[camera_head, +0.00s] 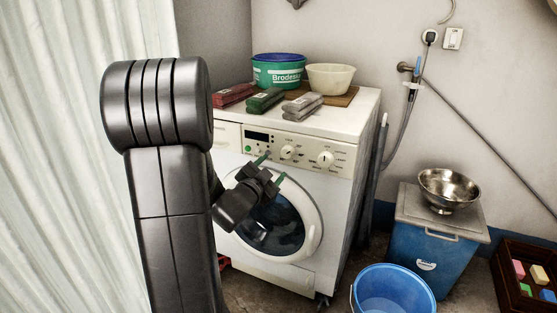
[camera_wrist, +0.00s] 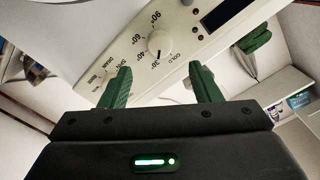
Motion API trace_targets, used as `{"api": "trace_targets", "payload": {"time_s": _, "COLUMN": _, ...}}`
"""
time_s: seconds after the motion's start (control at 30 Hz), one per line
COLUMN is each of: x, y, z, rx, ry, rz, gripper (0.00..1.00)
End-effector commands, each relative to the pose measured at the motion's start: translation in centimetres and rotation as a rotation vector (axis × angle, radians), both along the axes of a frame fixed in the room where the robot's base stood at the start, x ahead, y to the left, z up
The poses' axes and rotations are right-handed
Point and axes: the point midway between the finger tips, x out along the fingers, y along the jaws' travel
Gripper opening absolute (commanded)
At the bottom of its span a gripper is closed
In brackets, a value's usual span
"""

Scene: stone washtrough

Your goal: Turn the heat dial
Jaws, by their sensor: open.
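The heat dial (camera_head: 288,152) is a small round cream knob on the washing machine's control panel, nearer the dark display. In the wrist view the heat dial (camera_wrist: 160,43) shows a dark pointer line and marks for 30°, 60°, 90° and cold around it. My gripper (camera_head: 272,168) is in front of the machine, just below and left of the dial. Its green-tipped fingers are apart and empty. In the wrist view the open gripper (camera_wrist: 160,72) has the dial between and beyond its fingertips, not touching it.
A second dial (camera_head: 324,159) is on the right of the panel. The display (camera_head: 257,136) is on the left. The round door (camera_head: 272,222) is below.

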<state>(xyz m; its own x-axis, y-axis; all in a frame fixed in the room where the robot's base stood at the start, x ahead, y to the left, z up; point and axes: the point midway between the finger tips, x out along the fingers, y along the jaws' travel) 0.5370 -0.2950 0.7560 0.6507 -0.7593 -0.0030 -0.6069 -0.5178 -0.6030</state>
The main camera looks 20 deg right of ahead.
Motion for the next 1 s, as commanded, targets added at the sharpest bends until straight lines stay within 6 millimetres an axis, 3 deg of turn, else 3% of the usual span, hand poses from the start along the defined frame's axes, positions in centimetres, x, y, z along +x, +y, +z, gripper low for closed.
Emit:
{"api": "trace_targets", "payload": {"time_s": 0.2, "x": -2.5, "y": 3.2, "z": 0.1, "rx": 0.001, "ry": -0.001, "rz": 0.003, "gripper": 0.57}}
{"api": "trace_targets", "payload": {"time_s": 0.4, "x": -3.5, "y": 4.2, "z": 0.0, "rx": 0.0, "ry": 0.0, "rz": 0.001, "gripper": 0.57}}
{"api": "trace_targets", "payload": {"time_s": 0.8, "x": -3.4, "y": 4.1, "z": -0.1, "rx": 0.0, "ry": 0.0, "rz": 0.0, "gripper": 0.57}}
{"api": "trace_targets", "payload": {"time_s": 1.0, "x": -2.1, "y": 2.4, "z": -0.1, "rx": 0.0, "ry": -0.002, "rz": -0.003, "gripper": 0.57}}
